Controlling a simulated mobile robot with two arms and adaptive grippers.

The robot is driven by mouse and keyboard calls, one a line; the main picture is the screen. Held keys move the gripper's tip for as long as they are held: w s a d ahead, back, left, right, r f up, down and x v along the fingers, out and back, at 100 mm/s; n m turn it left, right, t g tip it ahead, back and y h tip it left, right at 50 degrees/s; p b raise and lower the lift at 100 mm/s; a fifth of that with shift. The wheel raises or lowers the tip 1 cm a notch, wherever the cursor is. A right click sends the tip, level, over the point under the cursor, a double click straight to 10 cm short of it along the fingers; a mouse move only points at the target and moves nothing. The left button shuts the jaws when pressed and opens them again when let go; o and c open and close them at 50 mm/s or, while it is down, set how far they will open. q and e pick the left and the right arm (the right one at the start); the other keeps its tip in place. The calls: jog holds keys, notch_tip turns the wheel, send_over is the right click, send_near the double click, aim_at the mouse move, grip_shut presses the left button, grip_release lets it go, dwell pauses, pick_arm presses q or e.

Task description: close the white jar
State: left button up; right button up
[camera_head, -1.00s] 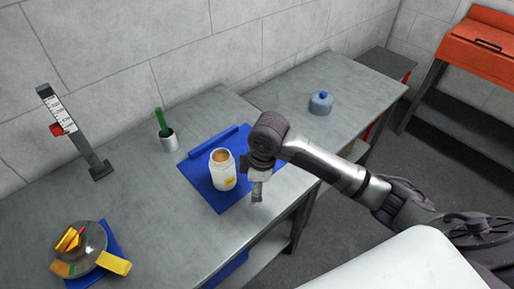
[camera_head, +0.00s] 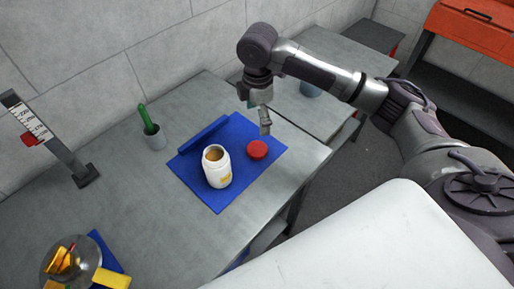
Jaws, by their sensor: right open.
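The white jar (camera_head: 217,170) stands upright on a blue mat (camera_head: 221,202), its mouth uncovered and brown contents showing inside. A round red lid (camera_head: 257,150) lies on the mat to the right of the jar, apart from it. My right gripper (camera_head: 257,121) is open and empty, pointing down above the mat's back right part, close to the lid in the picture. I cannot tell its exact height. My left gripper is not in view.
A grey cup with a green-handled tool (camera_head: 152,136) stands left of the mat. A ruler stand (camera_head: 52,144) and a glass dome with yellow parts (camera_head: 71,260) are farther left. A blue-grey container (camera_head: 310,90) is partly hidden behind my arm.

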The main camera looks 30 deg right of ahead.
send_over(257, 149)
jog(key=f, duration=0.6)
jog(key=shift+w+d+f, duration=0.15)
jog(key=shift+d+f, duration=0.05)
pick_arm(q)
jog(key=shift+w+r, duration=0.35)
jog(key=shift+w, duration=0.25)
pick_arm(e)
jog(key=shift+f, duration=0.5)
jog(key=shift+a+f+p, duration=0.2)
jog(key=shift+f+p, duration=0.65)
jog(key=shift+f, duration=1.8)
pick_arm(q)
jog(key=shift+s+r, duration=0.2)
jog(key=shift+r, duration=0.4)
pick_arm(e)
jog(key=c, duration=0.8)
